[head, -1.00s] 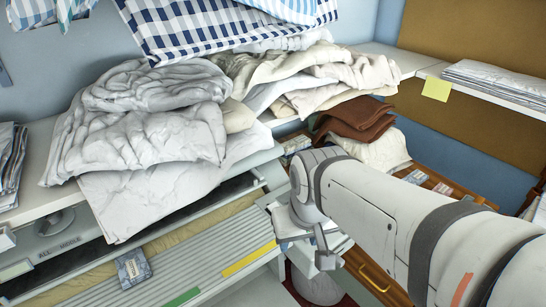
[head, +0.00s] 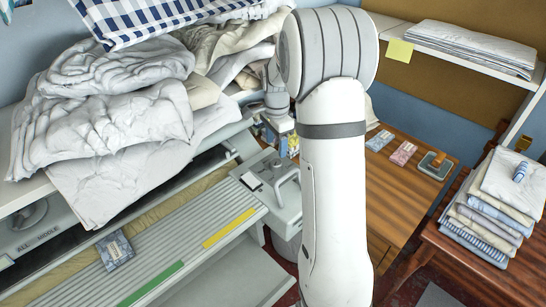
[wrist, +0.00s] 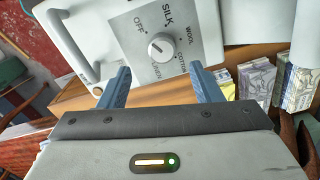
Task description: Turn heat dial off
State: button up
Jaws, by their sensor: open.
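The heat dial (wrist: 160,46) is a round pale knob on a grey plate, upper middle of the wrist view. Printed words run around it: OFF at upper left, SILK at top, WOOL and COTTON to the right, and a partly hidden word below. I cannot tell for sure which word its mark points to. My gripper (wrist: 160,70) is open and empty. Its two blue fingers point toward the dial plate, one at each lower side of the knob, apart from it. In the head view, the ironer's end housing (head: 285,205) stands left of my arm, which hides part of the area.
A metal handle (wrist: 78,50) sticks up left of the dial plate. Patterned boxes (wrist: 258,78) stand close on the right. Crumpled white linen (head: 110,120) covers the ironer's top. A wooden table (head: 405,190) and a folded stack (head: 490,215) are at right.

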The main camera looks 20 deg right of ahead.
aim_at(276, 162)
notch_tip(276, 162, down, 8)
jog(key=shift+w+f+p, duration=0.1)
jog(key=shift+p, duration=0.4)
jog(key=shift+c, duration=0.6)
